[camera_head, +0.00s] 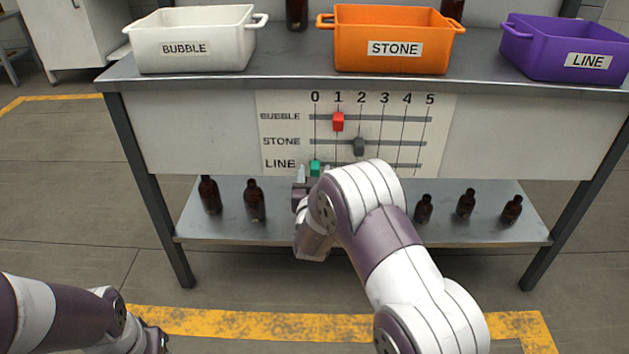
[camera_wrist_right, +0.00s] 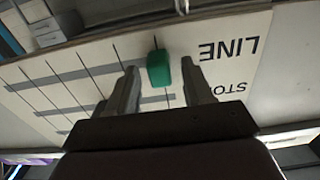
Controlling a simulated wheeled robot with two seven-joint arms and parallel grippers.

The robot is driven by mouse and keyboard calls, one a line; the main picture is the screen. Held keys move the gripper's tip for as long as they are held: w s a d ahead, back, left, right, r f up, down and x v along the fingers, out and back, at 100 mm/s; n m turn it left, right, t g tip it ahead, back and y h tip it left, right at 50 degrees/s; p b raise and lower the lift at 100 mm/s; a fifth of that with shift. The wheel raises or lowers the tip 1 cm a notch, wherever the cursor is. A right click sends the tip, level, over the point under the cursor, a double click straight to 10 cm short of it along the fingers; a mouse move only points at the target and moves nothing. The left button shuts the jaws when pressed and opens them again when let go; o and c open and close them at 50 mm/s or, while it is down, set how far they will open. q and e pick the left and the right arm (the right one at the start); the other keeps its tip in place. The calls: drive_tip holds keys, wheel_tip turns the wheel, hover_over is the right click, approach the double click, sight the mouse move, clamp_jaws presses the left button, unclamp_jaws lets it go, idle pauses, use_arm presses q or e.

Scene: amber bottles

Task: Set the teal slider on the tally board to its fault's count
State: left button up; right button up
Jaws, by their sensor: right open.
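The tally board (camera_head: 447,125) is on the front of the bench, with rows BUBBLE, STONE and LINE and columns 0 to 5. The teal slider (camera_head: 315,167) is on the LINE rail at 0. The red slider (camera_head: 338,122) is at 1 on BUBBLE; the grey slider (camera_head: 359,147) is at 2 on STONE. My right gripper (camera_head: 308,174) is open at the LINE row, partly hidden by its arm. In the wrist view, the teal slider (camera_wrist_right: 158,69) lies between its spread fingers (camera_wrist_right: 160,78). My left gripper (camera_head: 156,340) is low at the left, its jaws unclear.
A white BUBBLE bin (camera_head: 193,25), an orange STONE bin (camera_head: 392,25) and a purple LINE bin (camera_head: 560,40) stand on the bench top. Several amber bottles, such as one at the left (camera_head: 210,194), stand on the lower shelf (camera_head: 470,237). Floor in front is clear.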

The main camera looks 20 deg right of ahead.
sight(336, 163)
drive_tip(key=shift+w+d, duration=0.1)
drive_tip(key=shift+w, duration=0.2)
clamp_jaws()
drive_tip(key=d, duration=0.2)
drive_tip(key=s+d, duration=0.1)
drive_tip(key=d, duration=0.1)
drive_tip(key=shift+s+d+p, duration=0.2)
drive_tip(key=shift+d+p, duration=0.1)
drive_tip(key=shift+d, duration=0.1)
unclamp_jaws()
